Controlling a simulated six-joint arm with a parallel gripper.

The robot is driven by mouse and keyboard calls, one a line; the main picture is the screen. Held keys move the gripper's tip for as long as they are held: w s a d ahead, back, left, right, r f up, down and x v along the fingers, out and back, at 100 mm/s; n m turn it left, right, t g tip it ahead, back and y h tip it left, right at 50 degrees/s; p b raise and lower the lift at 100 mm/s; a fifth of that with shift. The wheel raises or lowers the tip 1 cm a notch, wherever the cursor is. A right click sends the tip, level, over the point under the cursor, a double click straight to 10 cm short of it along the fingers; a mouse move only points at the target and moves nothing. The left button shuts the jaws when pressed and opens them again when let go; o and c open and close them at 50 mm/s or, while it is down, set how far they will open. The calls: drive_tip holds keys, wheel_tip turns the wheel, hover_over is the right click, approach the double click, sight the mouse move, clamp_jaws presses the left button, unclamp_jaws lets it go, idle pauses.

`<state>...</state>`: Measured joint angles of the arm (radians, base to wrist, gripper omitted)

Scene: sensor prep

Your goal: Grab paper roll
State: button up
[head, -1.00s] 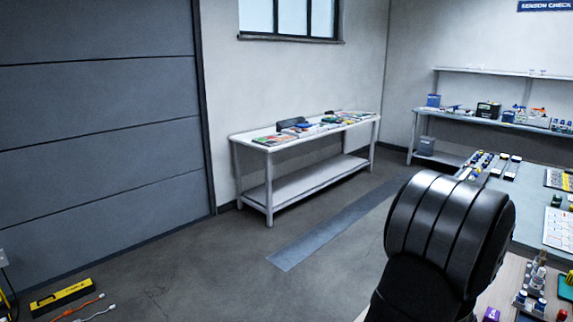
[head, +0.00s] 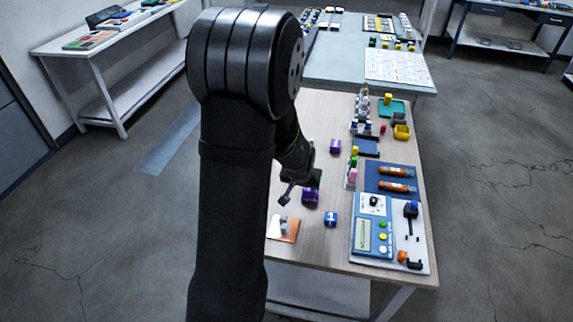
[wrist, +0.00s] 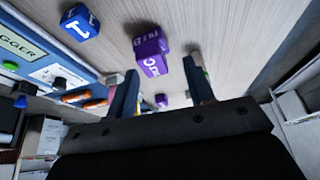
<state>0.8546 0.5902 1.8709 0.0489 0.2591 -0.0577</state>
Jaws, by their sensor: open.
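I cannot make out a paper roll for certain in either view. My gripper (head: 293,196) hangs over the left part of the wooden workbench (head: 305,115), with its two fingers apart. In the wrist view, the open gripper (wrist: 163,88) has nothing held between its fingers. A purple block with white lettering (wrist: 150,55) lies just beyond the fingertips; a purple block (head: 310,195) also shows beside the gripper in the head view. A second, small purple block (wrist: 161,100) shows in the gap between the fingers. My arm hides part of the bench's left side.
A blue block (head: 331,219) and a copper plate (head: 283,229) lie near the front edge. A blue meter panel (head: 374,226) and a blue mat with orange tools (head: 392,180) fill the right side. Bottles (head: 361,110) stand farther back. The bench's middle is mostly clear.

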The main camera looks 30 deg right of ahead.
drive_tip(key=w+a+r+m+t+h, duration=0.2)
drive_tip(key=w+a+t+h, duration=0.2)
drive_tip(key=w+a+h, duration=0.35)
drive_tip(key=shift+h, duration=0.25)
drive_tip(key=x, duration=0.8)
drive_tip(key=s+x, duration=0.1)
drive_tip(key=x, duration=0.3)
drive_tip(key=shift+d+f, duration=0.3)
drive_tip(key=shift+f, duration=0.05)
drive_tip(key=shift+f+x, duration=0.15)
drive_tip(key=shift+x, duration=1.15)
drive_tip(key=shift+f+x, duration=0.15)
drive_tip(key=shift+x, duration=1.2)
drive_tip(key=shift+s, duration=0.2)
drive_tip(key=shift+c, duration=0.2)
clamp_jaws()
